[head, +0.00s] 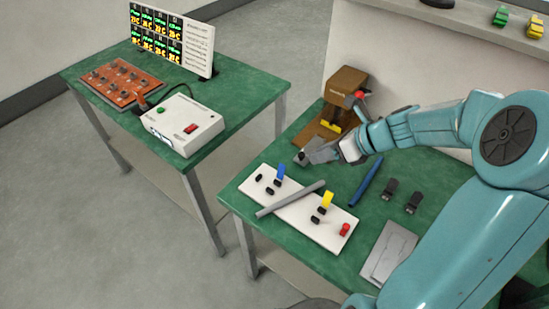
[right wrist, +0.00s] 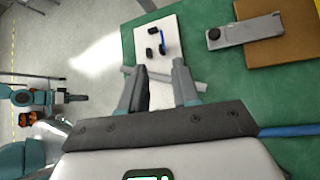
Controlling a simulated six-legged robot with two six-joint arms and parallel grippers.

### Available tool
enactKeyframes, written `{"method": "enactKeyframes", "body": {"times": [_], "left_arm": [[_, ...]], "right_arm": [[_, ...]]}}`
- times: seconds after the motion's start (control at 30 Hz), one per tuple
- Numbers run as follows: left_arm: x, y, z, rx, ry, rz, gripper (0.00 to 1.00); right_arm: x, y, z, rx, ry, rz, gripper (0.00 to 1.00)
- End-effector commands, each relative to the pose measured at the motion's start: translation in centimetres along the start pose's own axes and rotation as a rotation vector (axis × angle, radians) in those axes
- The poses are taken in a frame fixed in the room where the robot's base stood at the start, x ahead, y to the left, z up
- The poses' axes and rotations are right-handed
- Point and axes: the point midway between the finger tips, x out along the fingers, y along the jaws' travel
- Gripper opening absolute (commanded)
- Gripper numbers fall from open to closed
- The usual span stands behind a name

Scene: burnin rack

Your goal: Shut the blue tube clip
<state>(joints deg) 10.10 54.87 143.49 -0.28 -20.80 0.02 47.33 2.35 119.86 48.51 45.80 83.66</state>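The blue tube clip (head: 281,171) stands upright on the white board (head: 310,223), its lever raised beside small black blocks. It also shows in the right wrist view (right wrist: 163,42), ahead of the fingers. My right gripper (head: 304,157) is above the table, just right of and beyond the blue clip in the head view, not touching it. The right wrist view shows its two fingers (right wrist: 159,88) apart with nothing gripped. A grey tube (head: 290,199) lies across the board between the blue clip and the yellow clip (head: 327,200). My left gripper is not in view.
A brown wooden fixture (head: 345,85) stands behind my right gripper. A blue tube (head: 367,181) lies right of the board, near two black clips (head: 390,187) and a grey plate (head: 390,252). A second green table (head: 240,90) holds a white control box (head: 185,122).

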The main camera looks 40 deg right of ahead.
Motion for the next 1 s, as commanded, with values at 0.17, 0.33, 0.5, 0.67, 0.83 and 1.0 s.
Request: {"method": "enactKeyframes", "body": {"times": [0.17,0.33,0.5,0.67,0.83,1.0], "left_arm": [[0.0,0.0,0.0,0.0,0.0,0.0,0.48],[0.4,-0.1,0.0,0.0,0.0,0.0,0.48],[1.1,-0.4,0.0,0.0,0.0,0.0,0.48],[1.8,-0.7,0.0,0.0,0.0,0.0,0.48],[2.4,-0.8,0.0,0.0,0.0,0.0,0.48],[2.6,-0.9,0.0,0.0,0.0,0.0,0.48]], "right_arm": [[0.1,0.2,0.0,0.013,-0.008,-0.003,0.31],[2.8,0.5,-0.2,0.011,-0.005,0.001,0.31],[7.1,0.6,-0.2,0.011,-0.005,0.003,0.31],[11.0,0.5,-0.1,0.009,-0.004,0.002,0.31],[14.2,0.4,0.1,0.009,-0.004,0.001,0.31],[15.9,0.2,0.3,0.008,-0.006,-0.001,0.31]]}}
